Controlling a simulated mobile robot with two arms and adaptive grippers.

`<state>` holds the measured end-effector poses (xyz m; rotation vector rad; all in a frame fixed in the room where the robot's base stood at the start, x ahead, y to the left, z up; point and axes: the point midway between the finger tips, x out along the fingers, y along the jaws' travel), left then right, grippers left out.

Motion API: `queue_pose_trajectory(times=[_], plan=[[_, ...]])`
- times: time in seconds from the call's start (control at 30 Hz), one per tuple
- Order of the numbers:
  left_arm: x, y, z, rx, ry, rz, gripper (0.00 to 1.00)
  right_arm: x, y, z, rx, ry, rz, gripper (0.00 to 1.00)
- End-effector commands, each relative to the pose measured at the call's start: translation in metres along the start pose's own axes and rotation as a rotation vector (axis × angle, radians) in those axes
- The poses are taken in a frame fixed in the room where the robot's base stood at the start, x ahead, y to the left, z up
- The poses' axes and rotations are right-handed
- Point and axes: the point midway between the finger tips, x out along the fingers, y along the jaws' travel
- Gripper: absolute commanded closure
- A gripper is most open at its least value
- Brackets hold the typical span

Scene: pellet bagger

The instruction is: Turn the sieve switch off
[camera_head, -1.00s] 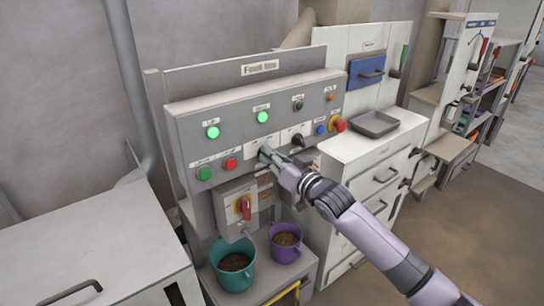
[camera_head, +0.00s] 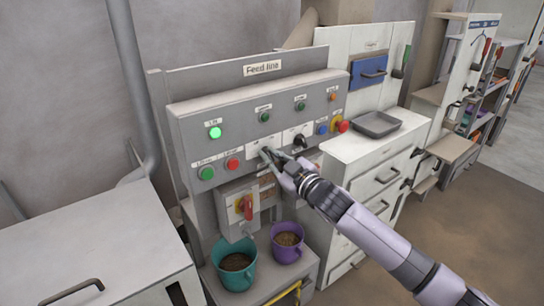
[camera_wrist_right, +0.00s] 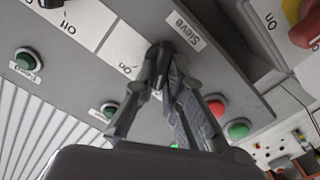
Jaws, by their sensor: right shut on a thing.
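The sieve switch is a dark rotary knob (camera_wrist_right: 161,54) on a pale plate in the right wrist view, beside a label reading "Sieve". My right gripper (camera_wrist_right: 162,78) is shut on this knob, a finger on each side. In the head view, my right gripper (camera_head: 268,153) is at the panel's lower middle and hides most of the knob. The grey "Feed line" panel (camera_head: 188,120) has a lit green left lamp (camera_head: 215,132). Its middle lamp (camera_head: 264,117) is dark. My left gripper is out of view.
A second dark knob (camera_head: 300,140) sits right of my gripper, with a blue button (camera_head: 321,128) and a red stop button (camera_head: 342,126) beyond. Green (camera_head: 207,173) and red (camera_head: 233,164) buttons are to the left. Teal (camera_head: 237,276) and purple (camera_head: 287,252) buckets stand below.

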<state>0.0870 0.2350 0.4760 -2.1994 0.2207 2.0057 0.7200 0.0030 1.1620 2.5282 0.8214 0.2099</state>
Motion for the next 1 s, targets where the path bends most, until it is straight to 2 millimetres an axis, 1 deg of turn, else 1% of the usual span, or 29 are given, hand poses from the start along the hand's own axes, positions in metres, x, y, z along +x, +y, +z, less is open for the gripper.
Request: queue_pose_trajectory(times=[0.2,0.6,0.63,0.9,1.0], plan=[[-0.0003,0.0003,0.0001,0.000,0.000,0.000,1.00,-0.0001,-0.0006,0.0008,-0.036,-0.001,-0.001,1.00],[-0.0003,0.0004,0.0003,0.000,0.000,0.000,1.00,-0.0001,-0.0007,0.0010,-0.042,-0.002,-0.001,1.00],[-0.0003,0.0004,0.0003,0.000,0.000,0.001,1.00,-0.0001,-0.0007,0.0009,-0.042,-0.002,-0.001,0.87],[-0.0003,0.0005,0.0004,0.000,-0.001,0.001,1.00,-0.0001,-0.0005,0.0006,-0.040,-0.001,0.000,0.69],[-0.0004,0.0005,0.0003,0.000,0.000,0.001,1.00,0.0000,-0.0005,0.0004,-0.039,-0.001,0.000,0.69]])
